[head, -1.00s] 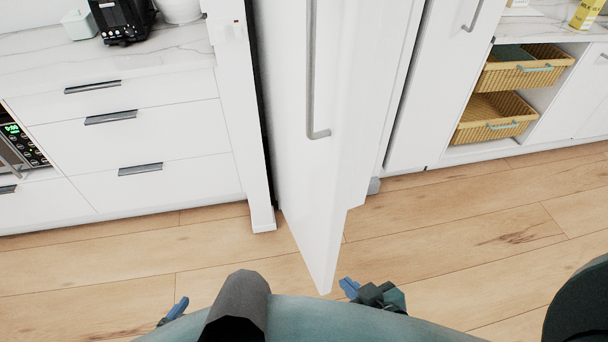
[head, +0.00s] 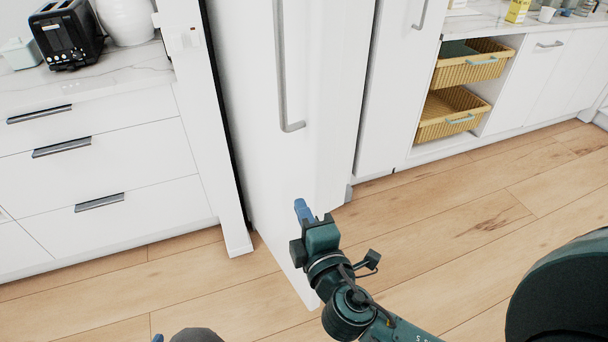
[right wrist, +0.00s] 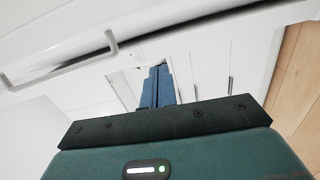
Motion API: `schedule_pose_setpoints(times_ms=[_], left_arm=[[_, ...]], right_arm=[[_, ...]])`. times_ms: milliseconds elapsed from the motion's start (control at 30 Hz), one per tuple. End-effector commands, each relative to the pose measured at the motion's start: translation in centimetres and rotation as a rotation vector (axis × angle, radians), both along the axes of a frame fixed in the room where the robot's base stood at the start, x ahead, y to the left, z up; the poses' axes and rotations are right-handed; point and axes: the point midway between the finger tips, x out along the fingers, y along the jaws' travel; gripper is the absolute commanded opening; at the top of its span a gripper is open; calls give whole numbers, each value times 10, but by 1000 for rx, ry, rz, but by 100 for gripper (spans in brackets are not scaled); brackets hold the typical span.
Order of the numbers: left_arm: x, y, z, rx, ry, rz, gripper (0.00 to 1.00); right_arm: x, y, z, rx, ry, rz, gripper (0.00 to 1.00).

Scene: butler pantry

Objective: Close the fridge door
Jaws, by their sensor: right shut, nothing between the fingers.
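The white fridge door (head: 245,120) stands open, its lower free corner jutting out over the floor toward me. Its long grey handle (head: 281,70) runs up the door's face and also shows in the right wrist view (right wrist: 62,68). My right gripper (head: 301,208) is shut and empty, its blue fingers pointing up in front of the door, below the handle. In the right wrist view its fingers (right wrist: 157,88) are together; I cannot tell whether they touch the door. Only a tiny blue tip of my left gripper (head: 157,338) shows at the bottom edge, so its state is hidden.
White drawers (head: 85,155) under a marble counter stand left of the door, with a black toaster (head: 66,35) on top. To the right are a tall white cabinet panel (head: 395,90) and wicker baskets (head: 450,112). The wooden floor (head: 450,235) in front is clear.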

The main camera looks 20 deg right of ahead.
Motion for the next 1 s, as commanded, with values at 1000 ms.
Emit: schedule_pose_setpoints(times_ms=[1000], left_arm=[[-4,2,11,44,5,-19,84]], right_arm=[[110,-39,9,-49,-41,-6,0]])
